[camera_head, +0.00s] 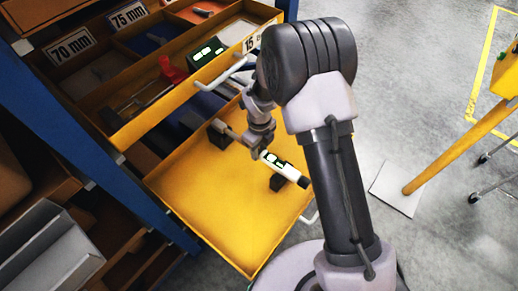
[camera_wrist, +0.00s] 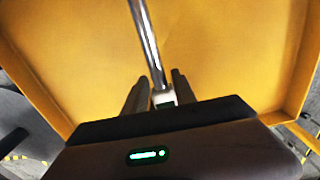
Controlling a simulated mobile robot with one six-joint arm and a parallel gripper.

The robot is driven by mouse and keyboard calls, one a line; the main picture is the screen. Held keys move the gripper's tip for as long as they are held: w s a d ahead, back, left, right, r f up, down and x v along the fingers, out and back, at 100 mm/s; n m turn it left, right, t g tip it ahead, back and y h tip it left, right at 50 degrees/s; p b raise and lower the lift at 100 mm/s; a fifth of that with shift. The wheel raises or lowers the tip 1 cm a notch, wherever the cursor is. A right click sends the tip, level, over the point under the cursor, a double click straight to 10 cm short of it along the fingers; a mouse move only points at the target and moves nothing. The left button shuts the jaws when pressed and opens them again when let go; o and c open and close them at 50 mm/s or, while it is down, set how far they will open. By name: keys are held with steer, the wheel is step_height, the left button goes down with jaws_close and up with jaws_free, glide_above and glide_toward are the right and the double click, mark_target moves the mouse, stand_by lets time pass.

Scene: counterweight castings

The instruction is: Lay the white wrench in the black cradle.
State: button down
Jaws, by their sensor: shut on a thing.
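The white wrench (camera_head: 272,159) has a lit display, a black handle end and a chrome shaft. It lies slantwise over the yellow drawer's floor in the head view. The wrist view shows its chrome shaft (camera_wrist: 147,38) running up from between my fingers. My gripper (camera_head: 258,147) is shut on the wrench near its middle; the fingers also show in the wrist view (camera_wrist: 160,90). The black cradle has two dark blocks, one (camera_head: 219,136) near the wrench's far end and one (camera_head: 279,181) under its handle side. I cannot tell whether the wrench touches them.
The open yellow drawer (camera_head: 225,215) has a broad bare floor at the front left. Above it, another open drawer (camera_head: 160,98) holds a green box (camera_head: 206,53) and a red object (camera_head: 172,71). A yellow post (camera_head: 450,155) stands at the right.

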steer(key=shift+f+b, duration=1.35)
steer(key=shift+f, duration=0.1)
stand_by(0.7)
steer(key=c, duration=0.9)
jaws_free()
steer(key=shift+r, duration=0.1)
steer(key=shift+r+p, duration=1.95)
steer(key=shift+r, duration=1.45)
